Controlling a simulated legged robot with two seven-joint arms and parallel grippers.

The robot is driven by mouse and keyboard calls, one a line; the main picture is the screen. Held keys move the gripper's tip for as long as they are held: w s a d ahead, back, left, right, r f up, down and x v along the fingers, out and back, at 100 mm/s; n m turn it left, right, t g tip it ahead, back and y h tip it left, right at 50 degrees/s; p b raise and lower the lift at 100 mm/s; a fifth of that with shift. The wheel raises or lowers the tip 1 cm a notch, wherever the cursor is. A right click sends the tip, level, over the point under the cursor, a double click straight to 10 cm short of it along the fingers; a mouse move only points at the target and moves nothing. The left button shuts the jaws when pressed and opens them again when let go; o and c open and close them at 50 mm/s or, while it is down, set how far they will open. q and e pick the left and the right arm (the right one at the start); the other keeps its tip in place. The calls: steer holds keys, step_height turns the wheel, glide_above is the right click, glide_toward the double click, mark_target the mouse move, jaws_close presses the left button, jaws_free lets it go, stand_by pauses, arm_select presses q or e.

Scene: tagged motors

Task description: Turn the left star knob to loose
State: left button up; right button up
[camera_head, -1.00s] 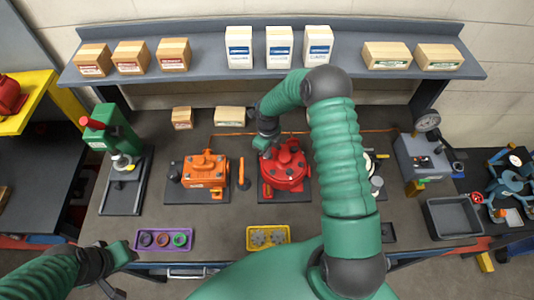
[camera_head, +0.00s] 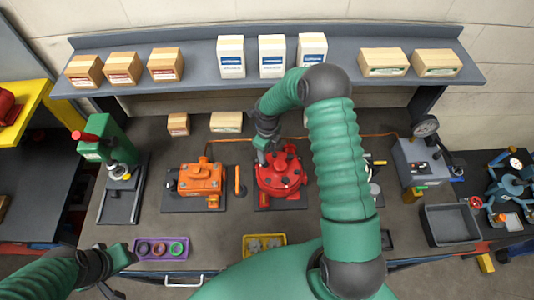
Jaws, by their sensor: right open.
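The red motor unit (camera_head: 280,180) sits on a dark base plate in the middle of the bench, with small dark knob-like parts on top. These parts are too small to tell which is the left star knob. My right gripper (camera_head: 262,150) is open at the upper left edge of the red unit, pointing down. Whether it touches anything there cannot be told. My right arm covers the area to the right of the unit. My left gripper (camera_head: 122,258) is at the lower left, by the purple tray; its jaws are not clear.
An orange motor unit (camera_head: 200,182) and an orange upright handle (camera_head: 238,182) stand left of the red unit. A green press (camera_head: 107,150) is further left. A purple tray (camera_head: 138,252) and a yellow tray (camera_head: 248,248) lie at the front edge. A grey bin (camera_head: 450,228) is right.

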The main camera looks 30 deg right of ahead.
steer(key=r, duration=0.1)
steer(key=a+r+p, duration=0.1)
steer(key=r, duration=0.1)
steer(key=a+r, duration=0.1)
steer(key=shift+s+r+p, duration=0.15)
steer(key=shift+s+p, duration=0.15)
steer(key=shift+p, duration=0.05)
steer(key=shift+a+r, duration=0.1)
steer(key=shift+r, duration=0.25)
arm_select(q)
step_height(320, 180, up, 7)
steer(key=a+p, duration=0.1)
steer(key=p, duration=0.4)
steer(key=shift+s+a, duration=0.3)
steer(key=shift+a, duration=0.1)
arm_select(e)
step_height(320, 180, up, 12)
steer(key=shift+w+d+f, duration=0.2)
steer(key=shift+d, duration=0.1)
